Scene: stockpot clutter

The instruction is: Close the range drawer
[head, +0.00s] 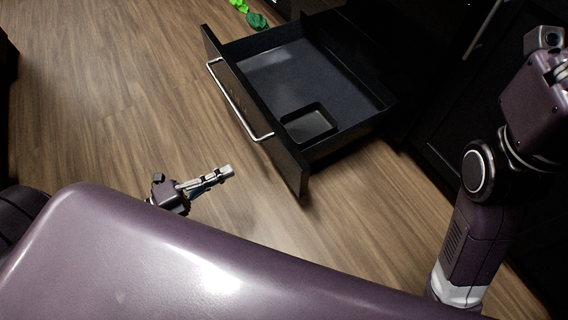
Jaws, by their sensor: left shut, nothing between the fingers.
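The range drawer (290,92) is pulled out from the dark range and stands open low above the wood floor. Its black front panel (287,160) carries a long silver bar handle (234,107). A small dark square tray (309,123) lies inside the drawer at its front corner. My left gripper (229,171) is shut and empty, in front of the drawer and left of the panel's near end, apart from both panel and handle. My right arm shows at the right edge, but its fingers cannot be made out.
Green leafy items (256,19) lie on the floor beyond the drawer's far end. Dark cabinet fronts (450,130) run along the right. The wood floor (110,90) left of the drawer is clear. A dark object stands at the left edge.

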